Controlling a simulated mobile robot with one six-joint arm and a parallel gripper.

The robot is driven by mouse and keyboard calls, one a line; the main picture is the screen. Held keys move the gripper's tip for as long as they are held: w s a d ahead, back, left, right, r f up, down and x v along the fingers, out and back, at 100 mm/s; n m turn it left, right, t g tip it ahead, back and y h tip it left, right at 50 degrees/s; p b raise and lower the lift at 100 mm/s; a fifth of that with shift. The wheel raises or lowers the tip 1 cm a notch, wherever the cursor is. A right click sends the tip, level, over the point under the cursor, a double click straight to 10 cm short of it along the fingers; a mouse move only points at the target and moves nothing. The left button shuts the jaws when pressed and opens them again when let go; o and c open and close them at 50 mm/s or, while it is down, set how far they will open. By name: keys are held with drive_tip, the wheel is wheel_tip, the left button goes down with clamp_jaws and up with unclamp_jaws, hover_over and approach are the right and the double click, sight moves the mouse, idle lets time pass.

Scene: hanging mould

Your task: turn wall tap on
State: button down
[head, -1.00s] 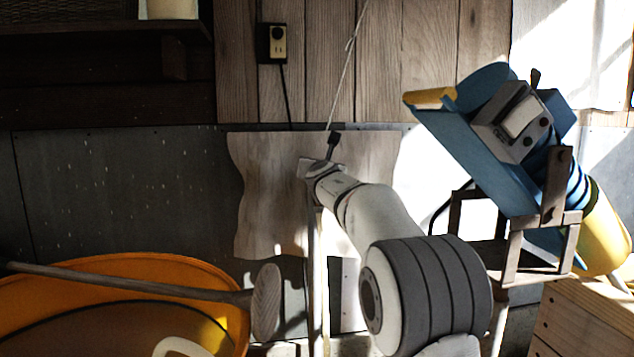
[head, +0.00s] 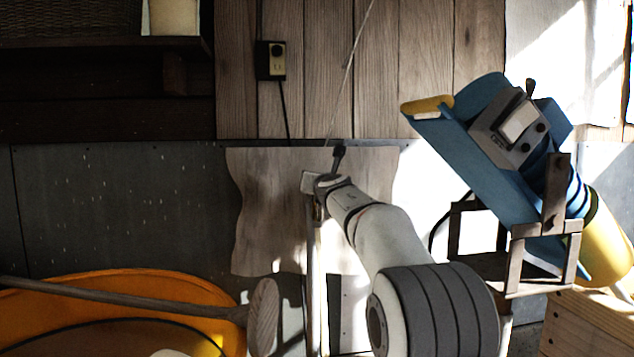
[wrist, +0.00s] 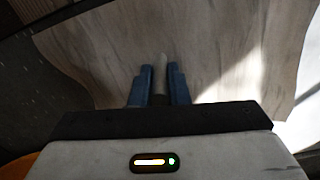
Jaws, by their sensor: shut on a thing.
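My gripper (wrist: 158,88) shows in the wrist view as two dark blue fingers, closed on a pale grey slim piece (wrist: 160,62). Whether this piece is a tap handle cannot be told. In the head view the end of my arm, with a small dark tip (head: 339,152), is in front of the top of a wavy-edged wooden board (head: 265,210) on the wall. A slim pale upright post or pipe (head: 313,280) stands just below and left of the arm's end. No tap can be clearly made out; my arm may hide it.
A blue and yellow machine (head: 475,160) on a frame stands at the right, close to my arm. An orange tub (head: 185,287) with a long wooden handle (head: 120,297) across it is lower left. A thin cord (head: 347,75) runs up the plank wall, right of a socket (head: 271,60).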

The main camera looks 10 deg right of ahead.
drive_tip(key=c, duration=1.4)
unclamp_jaws()
drive_tip(key=shift+s+f+b, duration=0.1)
drive_tip(key=shift+s+b, duration=0.25)
drive_tip(key=shift+s, duration=0.2)
drive_tip(key=s+b, duration=0.2)
drive_tip(key=s, duration=0.4)
drive_tip(key=shift+s, duration=0.35)
drive_tip(key=shift+d+r, duration=0.1)
drive_tip(key=shift+r, duration=0.1)
